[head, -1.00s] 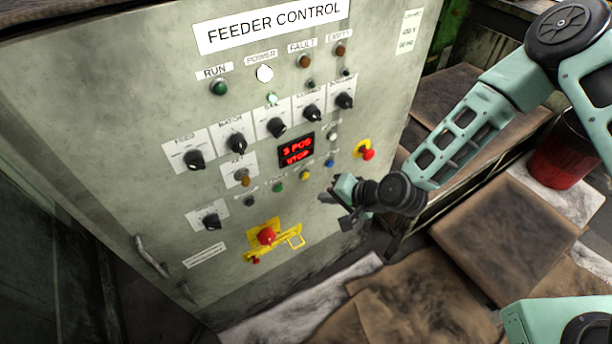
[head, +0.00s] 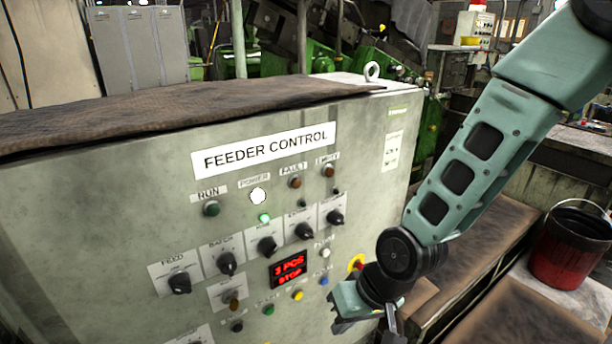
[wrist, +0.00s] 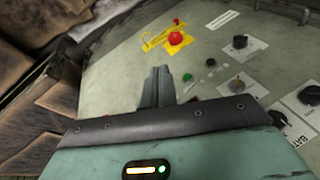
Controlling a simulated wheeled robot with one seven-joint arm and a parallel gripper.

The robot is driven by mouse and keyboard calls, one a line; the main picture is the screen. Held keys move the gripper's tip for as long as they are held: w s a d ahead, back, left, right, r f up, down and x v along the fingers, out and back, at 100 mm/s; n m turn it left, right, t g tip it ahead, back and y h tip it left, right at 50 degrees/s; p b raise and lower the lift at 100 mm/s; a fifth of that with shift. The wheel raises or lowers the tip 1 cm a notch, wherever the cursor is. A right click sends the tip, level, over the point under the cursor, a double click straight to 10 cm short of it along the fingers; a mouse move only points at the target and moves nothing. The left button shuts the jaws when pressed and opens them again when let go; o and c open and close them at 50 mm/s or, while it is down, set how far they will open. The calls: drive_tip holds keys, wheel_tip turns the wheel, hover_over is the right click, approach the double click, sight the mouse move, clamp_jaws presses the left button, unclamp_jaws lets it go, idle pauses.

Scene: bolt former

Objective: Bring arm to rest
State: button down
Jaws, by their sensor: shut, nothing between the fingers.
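My gripper (head: 352,322) is at the lower right of the feeder control cabinet (head: 105,215) in the head view, below the red stop button (head: 360,264). Its fingers also show in the wrist view (wrist: 158,84); they are together and empty. In the wrist view, the panel lies beyond the fingers, with no clear contact. The display (head: 289,269) appears to read "3 PCS STOP" in red. The white power lamp (head: 258,196) and a small green lamp (head: 264,218) are lit.
A red bucket (head: 568,250) stands at the right. A brown cloth (head: 180,108) covers the cabinet top. Green machinery (head: 375,85) stands behind. In the wrist view, a red switch on a yellow plate (wrist: 176,38) lies beyond the fingers. Brown sheets (head: 530,315) lie at the lower right.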

drive_tip(key=s+d+r+n+h, duration=0.2)
drive_tip(key=s+d+r, duration=0.1)
drive_tip(key=s+r, duration=0.3)
drive_tip(key=s+d+r+n+g+h+b, duration=0.1)
drive_tip(key=s+d+r+n, duration=0.1)
drive_tip(key=s+d+r, duration=0.2)
drive_tip(key=s+r, duration=0.2)
drive_tip(key=s, duration=0.2)
drive_tip(key=shift+s+d+r+h, duration=0.2)
drive_tip(key=shift+d+r+h, duration=0.1)
drive_tip(key=shift+h, duration=0.1)
idle(0.5)
